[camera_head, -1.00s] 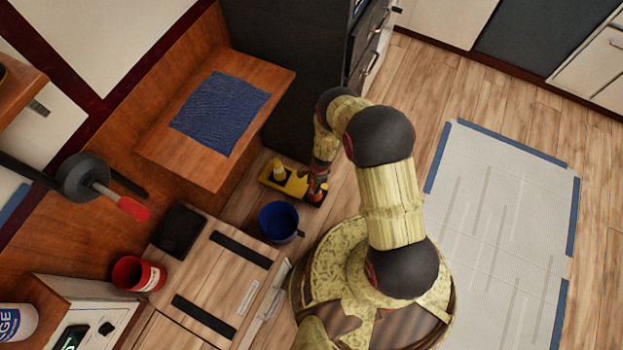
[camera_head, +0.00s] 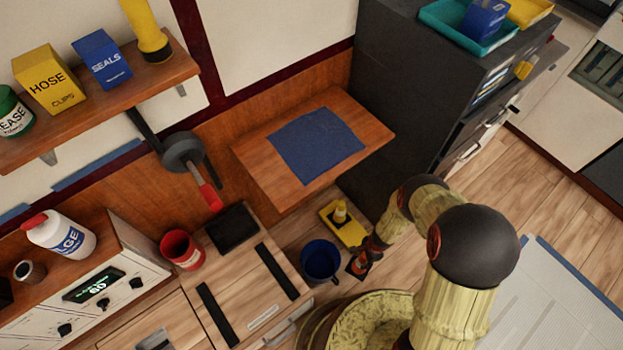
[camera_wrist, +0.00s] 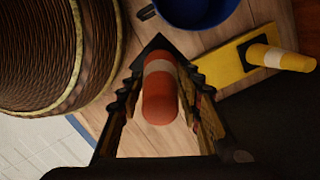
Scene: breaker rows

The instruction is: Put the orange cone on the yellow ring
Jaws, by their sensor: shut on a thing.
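My gripper (camera_wrist: 160,105) is shut on the orange cone (camera_wrist: 160,95), which has a white band and a dark square base. In the wrist view the cone lies between the two fingers. In the head view the gripper (camera_head: 368,256) and the cone's dark base (camera_head: 357,268) are small, just right of the blue bucket. A yellow cone with a white band (camera_wrist: 275,57) stands on a flat yellow plate (camera_wrist: 232,65), also seen in the head view (camera_head: 352,234). The cone looks apart from this plate. I cannot make out a yellow ring.
The blue bucket (camera_head: 320,261) is close beside the gripper. A wooden ledge with a blue cloth (camera_head: 318,146) and a dark cabinet (camera_head: 395,110) stand behind. A red cup (camera_head: 181,250) is on the left counter. Wooden floor is open at the right.

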